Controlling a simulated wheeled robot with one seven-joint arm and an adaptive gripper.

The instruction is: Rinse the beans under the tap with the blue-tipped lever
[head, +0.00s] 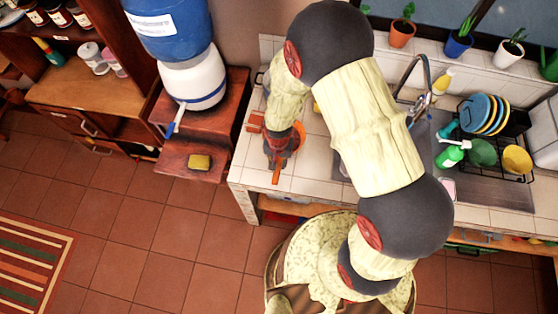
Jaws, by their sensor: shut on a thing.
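The dispenser's tap with the blue-tipped lever (174,121) sticks out at the lower front of a white water dispenser (193,82) with a big blue bottle (170,28) on top. My gripper (277,168) points down over the left end of the tiled counter, to the right of the dispenser and apart from it. It is shut on an orange thing (299,134), which looks like a bowl or strainer and is mostly hidden behind the gripper. I cannot make out any beans.
The tiled floor between stand and counter is clear.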

